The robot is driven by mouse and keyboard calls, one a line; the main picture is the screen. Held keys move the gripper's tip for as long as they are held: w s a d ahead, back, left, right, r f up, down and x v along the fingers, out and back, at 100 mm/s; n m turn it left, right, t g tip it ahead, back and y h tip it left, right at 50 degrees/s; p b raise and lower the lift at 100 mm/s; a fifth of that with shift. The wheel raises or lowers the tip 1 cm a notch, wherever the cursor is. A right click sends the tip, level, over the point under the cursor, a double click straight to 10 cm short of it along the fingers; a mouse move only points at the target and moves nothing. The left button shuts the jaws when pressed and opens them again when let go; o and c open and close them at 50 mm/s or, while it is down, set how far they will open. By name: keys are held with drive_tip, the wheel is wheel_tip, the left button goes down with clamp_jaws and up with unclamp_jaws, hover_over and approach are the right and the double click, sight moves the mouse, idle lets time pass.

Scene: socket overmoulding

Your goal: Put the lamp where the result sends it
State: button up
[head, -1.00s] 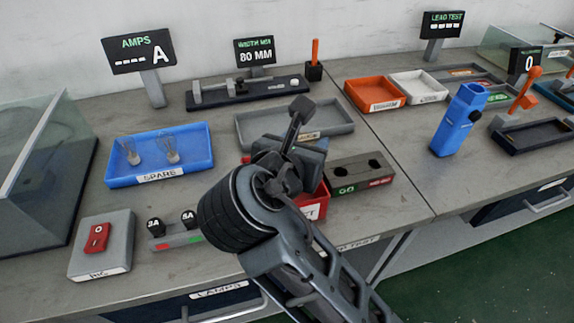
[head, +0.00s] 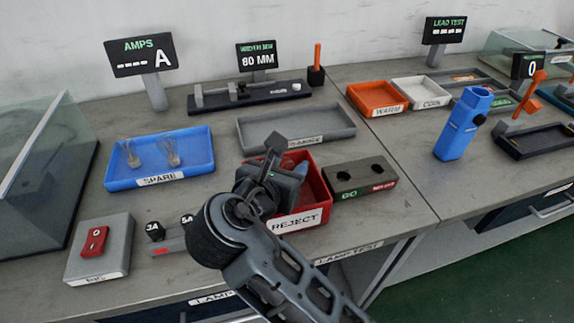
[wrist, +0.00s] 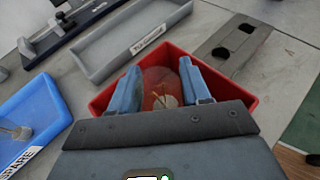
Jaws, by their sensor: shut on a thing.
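My gripper (wrist: 159,70) is shut on a clear glass lamp (wrist: 163,92), whose pale round base and thin wires show between the blue fingers in the wrist view. The red REJECT bin (head: 300,219) is directly below and around the fingertips; its rim (wrist: 97,101) also shows in the wrist view. I cannot tell whether the lamp touches the bin floor. In the head view my arm and wrist hide the lamp and the bin's left part. The AMPS display (head: 139,55) shows dashes.
The blue SPARE tray (head: 120,183) holds two lamps (head: 171,154). An empty grey tray (head: 295,127) lies behind the bin, and a two-hole GO gauge (head: 358,180) to its right.

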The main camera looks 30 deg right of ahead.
drive_tip(key=shift+f, duration=0.2)
drive_tip(key=shift+s+f+p, duration=0.1)
drive_tip(key=shift+f+p, duration=0.25)
drive_tip(key=shift+f, duration=0.05)
drive_tip(key=o, duration=1)
drive_tip(key=shift+s+f, duration=0.1)
drive_tip(key=shift+f, duration=0.2)
drive_tip(key=shift+b, duration=0.3)
drive_tip(key=shift+r+b, duration=0.25)
drive_tip(key=shift+b, duration=0.1)
drive_tip(key=v, duration=0.6)
drive_tip(key=r+p+v, duration=0.1)
drive_tip(key=v, duration=0.5)
drive_tip(key=shift+r, duration=0.25)
drive_tip(key=shift+p, duration=0.3)
